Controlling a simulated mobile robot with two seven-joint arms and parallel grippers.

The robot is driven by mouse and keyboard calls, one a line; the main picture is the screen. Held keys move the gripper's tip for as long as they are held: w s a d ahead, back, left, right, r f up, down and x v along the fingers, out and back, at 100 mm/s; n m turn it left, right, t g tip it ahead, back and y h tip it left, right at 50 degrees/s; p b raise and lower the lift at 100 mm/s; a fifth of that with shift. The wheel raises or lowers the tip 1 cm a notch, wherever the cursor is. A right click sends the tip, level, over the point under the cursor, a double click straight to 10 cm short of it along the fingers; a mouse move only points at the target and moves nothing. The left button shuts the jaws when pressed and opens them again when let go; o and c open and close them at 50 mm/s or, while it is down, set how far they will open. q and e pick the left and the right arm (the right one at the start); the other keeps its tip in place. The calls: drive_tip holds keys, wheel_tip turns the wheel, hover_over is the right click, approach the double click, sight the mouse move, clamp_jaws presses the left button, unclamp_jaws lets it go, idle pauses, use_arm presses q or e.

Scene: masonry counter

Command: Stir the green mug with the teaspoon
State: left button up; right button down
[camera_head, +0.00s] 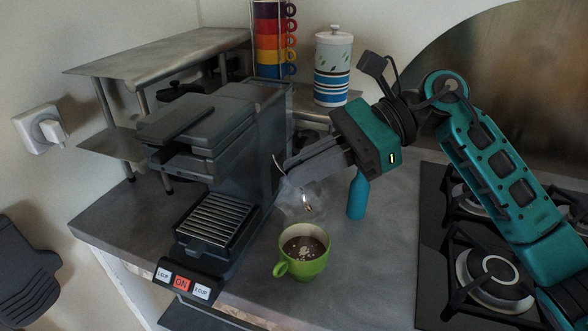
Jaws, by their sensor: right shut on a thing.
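The green mug (304,265) stands upright on the counter to the right of the coffee machine, its handle toward the lower left. It holds brown liquid with pale foam. My right gripper (290,174) is above and behind the mug, beside the machine. It is shut on the teaspoon (307,207), of which only a small shiny part shows below the jaws. The spoon's tip appears above the mug's rim, apart from the drink. The rest of the spoon is hard to make out. My left gripper is not in view.
The dark coffee machine (227,130) stands close left of my right gripper. A clear glass vessel (296,205) and a blue bottle (357,195) stand behind the mug. A gas hob (433,230) is at right. Stacked coloured cups (271,42) and a striped canister (332,68) are at the back.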

drive_tip(key=shift+w+f, duration=0.15)
wheel_tip(320, 180, down, 11)
drive_tip(key=b, duration=0.7)
idle(1.0)
